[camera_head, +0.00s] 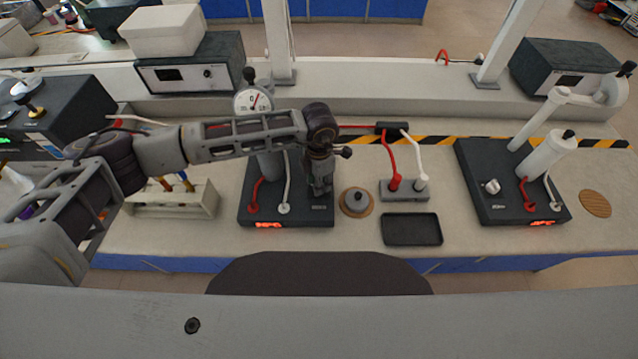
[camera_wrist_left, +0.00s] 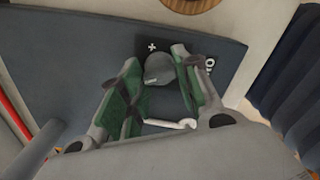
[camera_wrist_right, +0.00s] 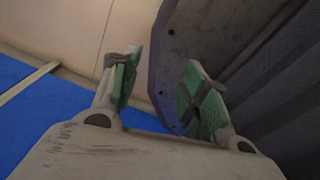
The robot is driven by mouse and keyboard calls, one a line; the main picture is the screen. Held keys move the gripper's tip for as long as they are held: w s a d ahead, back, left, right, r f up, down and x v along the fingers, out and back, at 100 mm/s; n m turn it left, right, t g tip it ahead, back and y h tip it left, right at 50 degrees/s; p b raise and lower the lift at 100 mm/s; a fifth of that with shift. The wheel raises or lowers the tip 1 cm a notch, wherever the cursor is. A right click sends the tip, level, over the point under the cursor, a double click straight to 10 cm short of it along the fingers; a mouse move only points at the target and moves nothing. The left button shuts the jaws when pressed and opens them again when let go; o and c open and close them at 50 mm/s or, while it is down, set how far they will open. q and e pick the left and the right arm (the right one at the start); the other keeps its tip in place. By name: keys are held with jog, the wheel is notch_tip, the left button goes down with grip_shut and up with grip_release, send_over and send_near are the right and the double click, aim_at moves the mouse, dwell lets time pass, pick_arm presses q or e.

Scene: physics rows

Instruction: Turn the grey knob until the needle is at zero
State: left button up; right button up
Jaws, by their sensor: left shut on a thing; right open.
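The grey knob (camera_wrist_left: 158,69) sits on the dark instrument base (camera_head: 285,216) and shows between the green finger pads in the left wrist view, beside a plus mark. My left gripper (camera_head: 320,188) reaches down over the base and is shut on the knob, hiding it in the head view. The round white dial (camera_head: 253,101) stands behind my left forearm. Its red needle seems to slant up and right of the 0, but it is too small to read exactly. My right gripper (camera_wrist_right: 160,66) is open and empty in the right wrist view, outside the head view.
A terminal block (camera_head: 404,189) has red and white leads. A second similar instrument (camera_head: 510,205) stands further right. A pale rack (camera_head: 170,203) stands left.

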pick_arm(q)
jog(key=shift+n+b, duration=0.55)
jog(key=shift+n, duration=0.65)
jog(key=o, duration=1)
pick_arm(e)
jog(key=shift+w+d+f, duration=0.15)
jog(key=shift+d+f, duration=0.15)
jog(key=shift+f, duration=0.15)
jog(key=shift+w+d+f, duration=0.15)
jog(key=shift+d+f, duration=0.1)
jog(key=shift+f, duration=0.2)
pick_arm(q)
jog(key=shift+r, duration=0.1)
notch_tip(320, 180, up, 12)
pick_arm(e)
jog(key=shift+d, duration=0.15)
